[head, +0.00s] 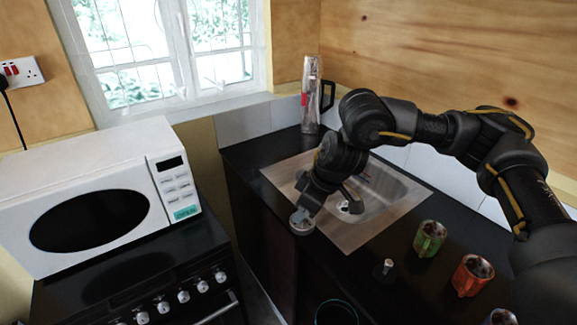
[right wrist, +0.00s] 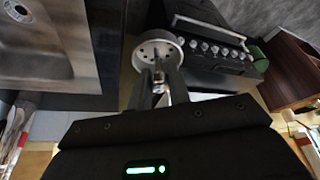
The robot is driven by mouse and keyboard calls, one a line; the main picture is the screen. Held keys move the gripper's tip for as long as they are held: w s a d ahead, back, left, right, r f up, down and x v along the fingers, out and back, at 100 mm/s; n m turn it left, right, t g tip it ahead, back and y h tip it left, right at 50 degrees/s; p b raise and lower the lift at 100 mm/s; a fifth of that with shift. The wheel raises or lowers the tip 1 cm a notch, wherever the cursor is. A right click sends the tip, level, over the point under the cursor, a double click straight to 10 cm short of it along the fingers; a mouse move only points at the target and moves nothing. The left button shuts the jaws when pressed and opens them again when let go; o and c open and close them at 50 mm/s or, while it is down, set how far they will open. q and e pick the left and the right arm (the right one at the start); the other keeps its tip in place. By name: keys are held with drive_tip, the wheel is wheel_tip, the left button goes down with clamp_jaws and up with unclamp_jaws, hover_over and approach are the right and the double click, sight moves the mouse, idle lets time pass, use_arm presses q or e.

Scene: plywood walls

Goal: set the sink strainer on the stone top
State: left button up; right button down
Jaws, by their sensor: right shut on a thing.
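The sink strainer (head: 302,226) is a small round metal cup in the head view, at the front-left edge of the steel sink. In the right wrist view the strainer (right wrist: 158,48) shows its holed face and a thin central stem. My right gripper (head: 308,207) is shut on the strainer, and its fingers (right wrist: 158,88) pinch the stem. The strainer is held near the front edge of the black stone top (head: 372,290); I cannot tell its height above it. My left gripper is not in view.
The sink (head: 395,200) is set in the stone top. A small knobbed metal item (head: 383,269), a green mug (head: 429,238) and an orange mug (head: 472,275) stand to its right. A microwave (head: 90,200) sits over the stove (head: 180,290) at left.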

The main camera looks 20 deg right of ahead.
drive_tip(key=s+d+f+b, duration=0.1)
drive_tip(key=s+f+b, duration=0.3)
drive_tip(key=f, duration=0.3)
drive_tip(key=s+d+f+n+b, duration=0.1)
drive_tip(key=s+d+f+b, duration=0.1)
drive_tip(key=f+b, duration=0.4)
drive_tip(key=shift+s+f+n+y, duration=0.3)
drive_tip(key=shift+s+f, duration=0.3)
drive_tip(key=shift+s, duration=0.3)
